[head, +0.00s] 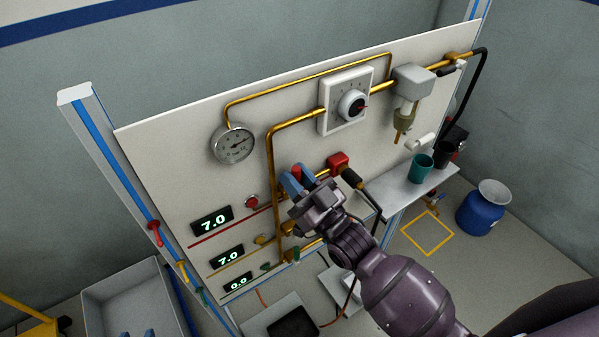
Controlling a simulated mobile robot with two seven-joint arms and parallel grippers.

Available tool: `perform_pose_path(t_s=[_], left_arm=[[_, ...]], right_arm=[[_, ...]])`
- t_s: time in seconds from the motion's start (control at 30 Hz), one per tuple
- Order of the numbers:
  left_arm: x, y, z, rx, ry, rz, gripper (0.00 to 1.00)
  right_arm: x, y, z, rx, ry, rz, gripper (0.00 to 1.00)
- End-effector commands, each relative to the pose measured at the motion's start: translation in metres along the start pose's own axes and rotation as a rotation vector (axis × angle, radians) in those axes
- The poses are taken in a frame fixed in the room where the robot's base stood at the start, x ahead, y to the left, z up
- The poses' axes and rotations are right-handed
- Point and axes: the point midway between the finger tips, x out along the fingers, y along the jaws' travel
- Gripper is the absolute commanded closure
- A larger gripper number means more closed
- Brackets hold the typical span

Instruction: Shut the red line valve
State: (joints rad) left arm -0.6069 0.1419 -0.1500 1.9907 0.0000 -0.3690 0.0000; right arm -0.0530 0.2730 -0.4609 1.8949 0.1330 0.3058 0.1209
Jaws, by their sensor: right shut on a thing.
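The red line (225,233) runs along the lower part of the white panel, with a red round button or lamp (252,202) above it and a red block (337,161) at its right end. My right gripper (297,178) is at this line, its blue fingertips shut on a small red part, which looks like the red valve's handle (297,170). The fingers and wrist hide most of the valve, so its turn angle cannot be told. Two blue tips at the bottom left edge look like my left gripper (137,334), apart with nothing between them.
Yellow pipes run close around my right gripper. A shelf (397,196) with cups stands right; a grey tray (125,292) is lower left.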

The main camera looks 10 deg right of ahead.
Motion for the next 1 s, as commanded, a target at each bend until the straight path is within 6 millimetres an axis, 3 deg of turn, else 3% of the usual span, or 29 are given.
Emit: perform_pose_path(t_s=[0.57, 0.6, 0.77, 1.0], left_arm=[[0.0023, 0.0002, -0.0069, 0.002, 0.01, 0.002, 0.57], [0.0022, 0.0002, -0.0069, 0.002, 0.01, 0.002, 0.57], [0.0021, 0.0002, -0.0067, 0.002, 0.01, 0.002, 0.57], [0.0011, -0.0001, -0.0049, 0.002, 0.007, 0.001, 0.57]], right_arm=[[-0.0002, -0.0022, 0.0011, -0.034, -0.01, -0.016, 1.0], [-0.0002, -0.0022, 0.0011, -0.034, -0.009, -0.016, 0.76], [-0.0001, -0.0021, 0.0009, -0.033, -0.009, -0.016, 0.52], [0.0, -0.002, 0.0005, -0.032, -0.008, -0.015, 0.52]])
